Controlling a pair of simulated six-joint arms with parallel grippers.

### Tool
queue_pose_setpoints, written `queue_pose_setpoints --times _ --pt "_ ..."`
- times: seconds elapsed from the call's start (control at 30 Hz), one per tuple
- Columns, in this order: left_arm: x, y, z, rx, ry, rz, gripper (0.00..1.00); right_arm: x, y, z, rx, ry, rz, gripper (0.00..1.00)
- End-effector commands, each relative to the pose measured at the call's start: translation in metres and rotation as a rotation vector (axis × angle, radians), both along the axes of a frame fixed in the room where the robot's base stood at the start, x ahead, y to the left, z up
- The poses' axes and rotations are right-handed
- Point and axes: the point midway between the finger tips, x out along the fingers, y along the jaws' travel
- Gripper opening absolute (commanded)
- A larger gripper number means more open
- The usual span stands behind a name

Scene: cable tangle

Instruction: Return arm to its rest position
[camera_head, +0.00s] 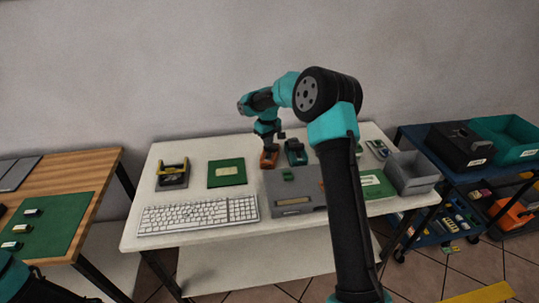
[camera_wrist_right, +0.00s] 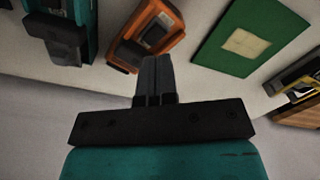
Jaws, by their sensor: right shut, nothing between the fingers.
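My right gripper (camera_head: 268,146) is over the back middle of the white table (camera_head: 190,245), at the end of my raised teal and black arm. In the right wrist view its two fingers (camera_wrist_right: 154,62) are together with nothing between them. Their tips overlap the near edge of an orange device (camera_wrist_right: 172,25) in the picture; I cannot tell whether they touch. The orange device (camera_head: 269,161) shows below the gripper in the head view. Part of my left arm shows at the lower left corner; its gripper is not seen.
A teal device (camera_head: 296,153) stands right of the orange one. A green board (camera_head: 226,172), a keyboard (camera_head: 198,215), a grey box (camera_head: 295,203) and a grey bin (camera_head: 412,172) are on the table. A wooden table (camera_head: 80,180) is left, a blue cart (camera_head: 447,164) right.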

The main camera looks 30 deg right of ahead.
Motion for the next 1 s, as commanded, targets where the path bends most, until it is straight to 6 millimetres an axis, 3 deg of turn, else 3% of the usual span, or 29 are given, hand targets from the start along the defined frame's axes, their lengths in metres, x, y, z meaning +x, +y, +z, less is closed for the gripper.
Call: queue_pose_setpoints --times 0.2,0.7,0.87,1.0 --pt "0.000 0.000 0.000 0.000 0.000 0.000 0.43 0.000 0.000 0.009 0.000 0.001 0.000 0.00" --pt "0.000 0.000 0.000 0.000 0.000 0.000 0.43 -0.001 0.005 0.007 0.007 -0.002 0.005 0.00" --pt "0.000 0.000 0.000 0.000 0.000 0.000 0.43 -0.006 0.038 -0.007 0.060 -0.025 0.042 0.00" --pt "0.000 0.000 0.000 0.000 0.000 0.000 0.43 -0.022 0.097 -0.028 0.149 -0.068 0.095 0.00"
